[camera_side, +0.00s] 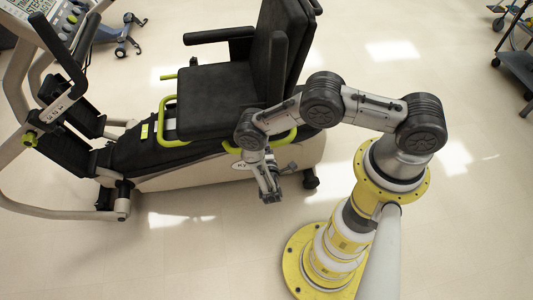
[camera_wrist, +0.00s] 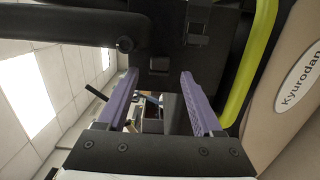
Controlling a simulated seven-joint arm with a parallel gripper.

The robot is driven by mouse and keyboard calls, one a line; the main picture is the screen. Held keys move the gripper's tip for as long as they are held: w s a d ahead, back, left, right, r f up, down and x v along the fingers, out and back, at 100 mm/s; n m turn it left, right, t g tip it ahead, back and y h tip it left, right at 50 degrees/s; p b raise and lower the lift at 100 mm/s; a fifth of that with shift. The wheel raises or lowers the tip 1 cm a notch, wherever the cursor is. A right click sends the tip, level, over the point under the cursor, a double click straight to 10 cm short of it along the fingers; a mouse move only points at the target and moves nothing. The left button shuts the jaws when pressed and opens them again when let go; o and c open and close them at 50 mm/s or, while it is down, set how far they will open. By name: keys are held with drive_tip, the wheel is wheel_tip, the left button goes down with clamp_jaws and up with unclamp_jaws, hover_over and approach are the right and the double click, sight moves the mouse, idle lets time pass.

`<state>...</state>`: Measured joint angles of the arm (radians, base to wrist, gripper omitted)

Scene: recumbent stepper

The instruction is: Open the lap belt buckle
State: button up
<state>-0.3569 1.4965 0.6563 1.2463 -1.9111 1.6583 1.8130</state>
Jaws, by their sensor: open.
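My gripper (camera_side: 269,192) hangs beside the near side of the black seat (camera_side: 215,98), apart from it and low over the floor side. In the wrist view my gripper (camera_wrist: 160,75) shows two purple fingers spread wide apart, with nothing held between them. Beyond the fingertips is the dark side of the seat, with small black block-like parts, one near the upper right (camera_wrist: 198,30) and one between the fingertips' line. I cannot tell whether either is the lap belt buckle. No belt strap or buckle can be made out in the side view.
A yellow-green rail (camera_wrist: 252,62) runs right of the fingers in the wrist view, beside the beige machine body (camera_wrist: 292,125). Black armrests (camera_side: 220,35) flank the seat. The console (camera_side: 62,25) stands at the left. The floor before the machine is clear.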

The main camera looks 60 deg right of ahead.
drive_tip(key=v, duration=0.8)
drive_tip(key=shift+s, duration=0.2)
drive_tip(key=shift+a, duration=0.1)
